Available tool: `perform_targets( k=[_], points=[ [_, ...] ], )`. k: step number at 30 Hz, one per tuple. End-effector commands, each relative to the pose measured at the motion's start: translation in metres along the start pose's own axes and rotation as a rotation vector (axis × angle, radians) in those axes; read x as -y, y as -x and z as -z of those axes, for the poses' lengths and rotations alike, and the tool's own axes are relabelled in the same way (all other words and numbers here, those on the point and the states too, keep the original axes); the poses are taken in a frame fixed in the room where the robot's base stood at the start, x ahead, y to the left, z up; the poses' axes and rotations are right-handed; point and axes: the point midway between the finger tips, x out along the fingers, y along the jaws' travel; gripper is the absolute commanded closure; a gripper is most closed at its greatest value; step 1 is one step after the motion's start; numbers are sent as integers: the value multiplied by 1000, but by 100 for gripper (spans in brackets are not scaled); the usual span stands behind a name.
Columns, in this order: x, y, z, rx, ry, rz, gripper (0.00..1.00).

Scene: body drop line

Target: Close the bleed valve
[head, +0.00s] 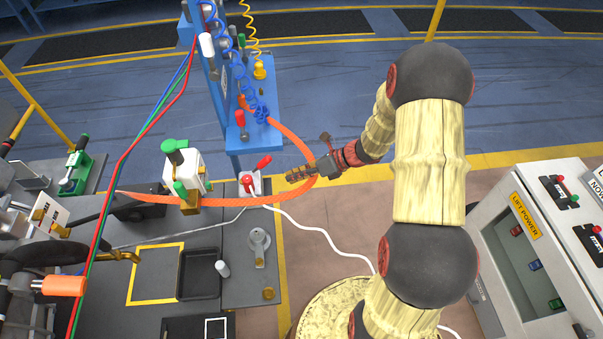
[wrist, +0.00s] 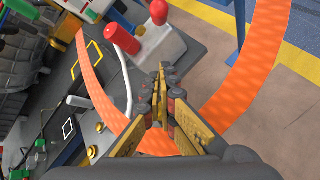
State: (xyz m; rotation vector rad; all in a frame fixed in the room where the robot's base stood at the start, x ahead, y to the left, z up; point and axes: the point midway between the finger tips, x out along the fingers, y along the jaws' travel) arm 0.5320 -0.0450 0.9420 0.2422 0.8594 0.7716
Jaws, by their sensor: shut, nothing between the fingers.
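No label that I can read marks the bleed valve. A white block (head: 257,187) with two red handles stands at the bench's right edge: one handle (head: 246,183) stands up, the other (head: 263,162) tilts right. The block (wrist: 165,50) also shows beyond my fingertips in the wrist view, with a red handle (wrist: 122,39) left of them. A grey lever fitting (head: 259,243) lies on the bench nearer me. My gripper (head: 289,177) is shut and empty, just right of the white block and apart from it. Which fitting is the bleed valve I cannot tell.
An orange hose (head: 297,135) loops from the blue stand (head: 268,97) around my gripper and left across the bench; it also shows close around my fingers (wrist: 262,60). A green-handled white unit (head: 184,165) stands left. A control cabinet (head: 520,240) stands right.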

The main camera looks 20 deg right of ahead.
Motion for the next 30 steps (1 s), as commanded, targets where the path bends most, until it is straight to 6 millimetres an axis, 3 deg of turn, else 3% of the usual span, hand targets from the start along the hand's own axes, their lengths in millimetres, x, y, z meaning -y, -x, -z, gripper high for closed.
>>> perform_targets(
  k=[6, 9, 15, 30],
  points=[
    [0, -45, 2, -3, 1, -3, 100],
    [0, -46, -17, 1, 5, 1, 100],
    [0, -50, -34, -1, 2, 0, 100],
    [-1, -50, -39, -2, 1, 1, 100]
  ],
)
